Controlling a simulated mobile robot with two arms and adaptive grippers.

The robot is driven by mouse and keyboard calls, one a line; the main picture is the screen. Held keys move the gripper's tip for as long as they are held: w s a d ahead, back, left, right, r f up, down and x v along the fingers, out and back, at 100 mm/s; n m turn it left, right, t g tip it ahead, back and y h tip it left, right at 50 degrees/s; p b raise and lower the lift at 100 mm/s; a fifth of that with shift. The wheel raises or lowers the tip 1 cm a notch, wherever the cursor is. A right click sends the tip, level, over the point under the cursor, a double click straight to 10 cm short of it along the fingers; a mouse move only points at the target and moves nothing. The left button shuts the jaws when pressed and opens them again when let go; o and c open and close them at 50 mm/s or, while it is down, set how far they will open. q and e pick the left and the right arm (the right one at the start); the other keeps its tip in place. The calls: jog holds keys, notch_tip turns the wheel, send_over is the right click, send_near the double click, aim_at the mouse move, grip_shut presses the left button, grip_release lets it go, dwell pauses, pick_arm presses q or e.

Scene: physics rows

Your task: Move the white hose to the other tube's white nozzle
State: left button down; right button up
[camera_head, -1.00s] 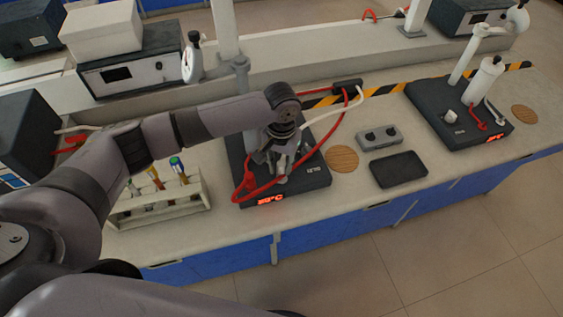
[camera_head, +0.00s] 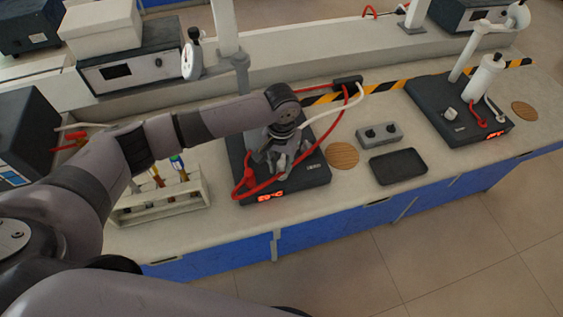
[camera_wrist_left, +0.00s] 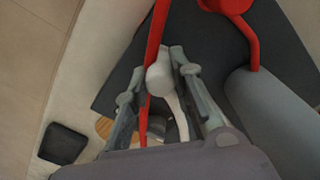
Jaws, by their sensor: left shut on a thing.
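My left gripper (camera_head: 274,165) is low over the left black hotplate (camera_head: 312,177). In the left wrist view its fingers (camera_wrist_left: 168,72) are shut on the rounded end of the white hose (camera_wrist_left: 160,79). In the head view the white hose (camera_head: 353,108) curves from the back of the bench toward the gripper, and its end is hidden by the hand. The other tube (camera_head: 484,83) is white and stands tilted over the right hotplate (camera_head: 440,112), with a white nozzle (camera_head: 494,110) near its lower right. I cannot see my right gripper.
A red hose (camera_head: 327,133) loops around my left gripper and over the left hotplate. A test tube rack (camera_head: 180,204) stands left of it. A cork disc (camera_head: 342,155), a grey box (camera_head: 379,136) and a black tray (camera_head: 398,167) lie between the two hotplates.

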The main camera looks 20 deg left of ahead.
pick_arm(q)
jog(key=shift+f, duration=0.1)
dwell(0.3)
jog(key=c, duration=1.3)
grip_release()
jog(key=shift+o, duration=0.4)
jog(key=o, duration=0.3)
notch_tip(320, 180, up, 7)
jog(key=p, duration=0.9)
